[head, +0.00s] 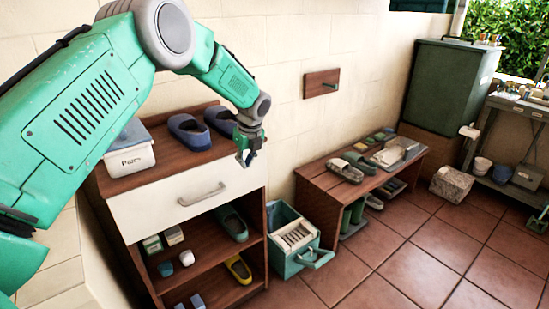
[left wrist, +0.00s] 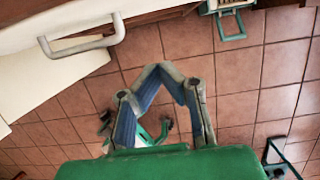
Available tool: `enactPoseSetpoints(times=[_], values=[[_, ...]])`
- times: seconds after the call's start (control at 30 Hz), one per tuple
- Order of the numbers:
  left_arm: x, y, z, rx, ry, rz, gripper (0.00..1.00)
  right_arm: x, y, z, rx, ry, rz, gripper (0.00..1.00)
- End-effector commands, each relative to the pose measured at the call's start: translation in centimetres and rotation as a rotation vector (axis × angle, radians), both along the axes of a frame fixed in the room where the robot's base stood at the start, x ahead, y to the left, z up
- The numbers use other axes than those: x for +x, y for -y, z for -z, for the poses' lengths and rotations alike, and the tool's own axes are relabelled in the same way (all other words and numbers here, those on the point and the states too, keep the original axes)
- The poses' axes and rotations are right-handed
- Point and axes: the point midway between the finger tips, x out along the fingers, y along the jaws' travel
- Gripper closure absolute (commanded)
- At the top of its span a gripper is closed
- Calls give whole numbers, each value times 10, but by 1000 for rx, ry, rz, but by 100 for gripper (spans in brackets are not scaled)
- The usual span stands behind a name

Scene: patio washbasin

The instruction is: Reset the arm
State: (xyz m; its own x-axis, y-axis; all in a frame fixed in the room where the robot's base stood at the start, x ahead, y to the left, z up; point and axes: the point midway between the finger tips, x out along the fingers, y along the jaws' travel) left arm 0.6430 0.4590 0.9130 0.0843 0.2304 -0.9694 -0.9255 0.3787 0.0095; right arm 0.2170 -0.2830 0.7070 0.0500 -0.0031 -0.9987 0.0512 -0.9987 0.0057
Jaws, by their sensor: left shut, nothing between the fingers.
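My left arm, teal with grey joints, comes in from the left in the head view. It reaches over the wooden cabinet (head: 165,180). My left gripper (head: 246,162) hangs at the cabinet's front right corner, pointing down. In the left wrist view the left gripper (left wrist: 162,70) has its fingertips together over the tiled floor. It is shut with nothing between the fingers. My right gripper does not show.
The cabinet's white drawer has a handle (head: 202,194), also in the left wrist view (left wrist: 84,42). Blue shoes (head: 190,132) and a white box (head: 130,152) stand on top. A teal bin (head: 296,238) and wooden bench (head: 325,180) stand right.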

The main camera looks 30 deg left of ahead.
Motion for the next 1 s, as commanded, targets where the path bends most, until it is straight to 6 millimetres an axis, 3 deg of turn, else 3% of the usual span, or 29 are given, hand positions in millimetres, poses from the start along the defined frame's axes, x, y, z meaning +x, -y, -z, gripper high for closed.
enactPoseSetpoints(times=[0.17,0.27,0.37,0.47,0.6,0.73,0.87,1.0], values=[[-1,1,0,0,-2,-1,100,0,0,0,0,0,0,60],[-5,9,12,-16,2,-24,100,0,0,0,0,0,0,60],[-21,34,44,-60,17,-102,100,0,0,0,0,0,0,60],[-53,70,93,-132,36,-255,100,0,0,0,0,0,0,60],[-122,121,159,-240,55,-561,100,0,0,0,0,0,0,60],[-205,157,204,-308,62,-906,100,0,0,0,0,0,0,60],[-296,179,224,-325,81,-1281,100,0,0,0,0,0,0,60],[-376,184,220,-305,133,-1626,100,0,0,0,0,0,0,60]])
